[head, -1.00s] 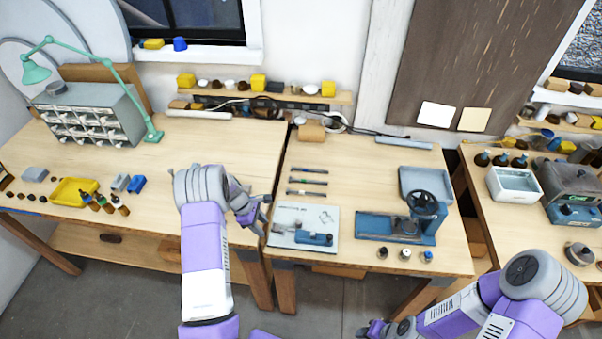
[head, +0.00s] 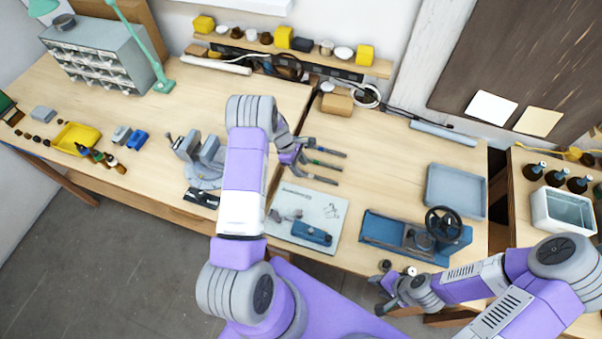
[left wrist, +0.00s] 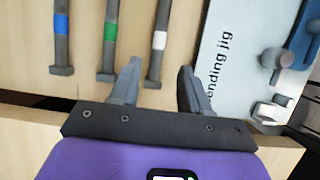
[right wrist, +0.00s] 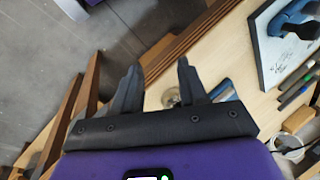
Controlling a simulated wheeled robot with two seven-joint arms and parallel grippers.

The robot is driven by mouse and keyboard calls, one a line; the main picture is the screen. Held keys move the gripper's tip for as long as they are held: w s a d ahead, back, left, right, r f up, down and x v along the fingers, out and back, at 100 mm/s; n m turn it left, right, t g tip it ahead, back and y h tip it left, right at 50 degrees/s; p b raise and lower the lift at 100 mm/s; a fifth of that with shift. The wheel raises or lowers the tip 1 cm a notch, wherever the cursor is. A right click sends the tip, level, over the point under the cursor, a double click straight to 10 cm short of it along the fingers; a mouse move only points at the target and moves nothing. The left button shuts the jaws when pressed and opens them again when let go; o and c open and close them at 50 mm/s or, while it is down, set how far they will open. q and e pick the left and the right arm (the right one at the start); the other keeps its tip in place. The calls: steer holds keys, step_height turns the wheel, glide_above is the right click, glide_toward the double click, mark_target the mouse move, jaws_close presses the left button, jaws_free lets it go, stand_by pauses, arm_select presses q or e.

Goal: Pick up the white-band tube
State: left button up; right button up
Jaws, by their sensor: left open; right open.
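The white-band tube (left wrist: 160,40) is a dark grey tube with a white ring, lying on the bench. In the left wrist view it is the rightmost of three, beside the green-band tube (left wrist: 110,35) and the blue-band tube (left wrist: 62,35). My left gripper (left wrist: 158,75) is open, with the tube's near end between its two fingers in that view. I cannot tell whether they touch it. In the head view my left gripper (head: 299,155) is at the left ends of the tubes. My right gripper (right wrist: 160,68) is open and empty near the bench's front edge.
The bending jig board (head: 335,205) lies just in front of the tubes. A blue press with a handwheel (head: 443,224) and a grey tray (head: 456,190) stand to the right. A grey vise (head: 205,155) is left of my left arm. The bench behind the tubes is mostly clear.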

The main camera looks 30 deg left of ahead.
mark_target(307, 173)
arm_select(q)
steer(key=x, duration=0.2)
steer(key=b+x, duration=0.1)
steer(key=x, duration=0.1)
steer(key=shift+w+d, duration=0.1)
steer(key=shift+w, duration=0.15)
steer(key=shift+s+r, duration=0.1)
steer(key=shift+r, duration=0.05)
jaws_close()
